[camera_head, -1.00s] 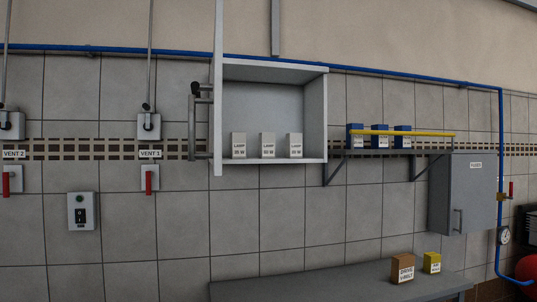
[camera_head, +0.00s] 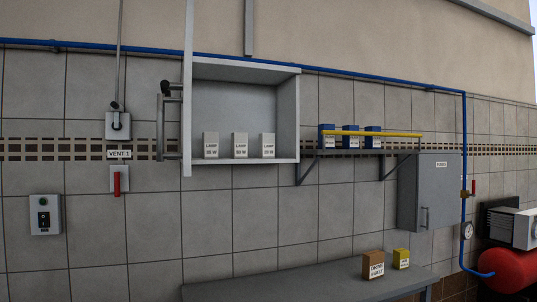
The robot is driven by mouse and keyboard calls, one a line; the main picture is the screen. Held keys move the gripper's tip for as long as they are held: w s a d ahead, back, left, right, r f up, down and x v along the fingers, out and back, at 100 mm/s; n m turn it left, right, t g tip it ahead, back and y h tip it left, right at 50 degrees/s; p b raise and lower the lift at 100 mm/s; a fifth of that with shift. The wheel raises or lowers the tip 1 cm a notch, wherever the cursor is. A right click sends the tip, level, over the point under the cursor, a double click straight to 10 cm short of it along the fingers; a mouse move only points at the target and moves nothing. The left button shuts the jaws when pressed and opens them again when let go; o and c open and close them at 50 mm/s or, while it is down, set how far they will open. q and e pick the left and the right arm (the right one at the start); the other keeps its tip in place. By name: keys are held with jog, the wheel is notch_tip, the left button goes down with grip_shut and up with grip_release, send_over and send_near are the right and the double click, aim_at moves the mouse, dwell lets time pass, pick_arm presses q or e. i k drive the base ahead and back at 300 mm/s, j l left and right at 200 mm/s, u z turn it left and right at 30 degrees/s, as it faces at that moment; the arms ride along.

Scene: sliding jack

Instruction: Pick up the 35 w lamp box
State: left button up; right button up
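Three pale lamp boxes stand upright in a row on the floor of an open grey wall cabinet (camera_head: 238,68): a left box (camera_head: 211,145), a middle box (camera_head: 240,145) and a right box (camera_head: 268,145). Each has a "LAMP" label with a wattage below. The wattages are very small; the left one looks like 35 W, but I cannot read them surely. Neither of my grippers is in view.
The cabinet door (camera_head: 188,110) stands open, nearly edge-on, at the left side. A shelf with a yellow rail (camera_head: 390,134) holds blue boxes (camera_head: 350,141) to the right. A grey bench (camera_head: 300,283) below carries a brown box (camera_head: 373,265) and a yellow box (camera_head: 401,258).

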aim_at(210, 140)
jog(key=i+l+u, duration=0.3)
jog(key=i+l, duration=0.45)
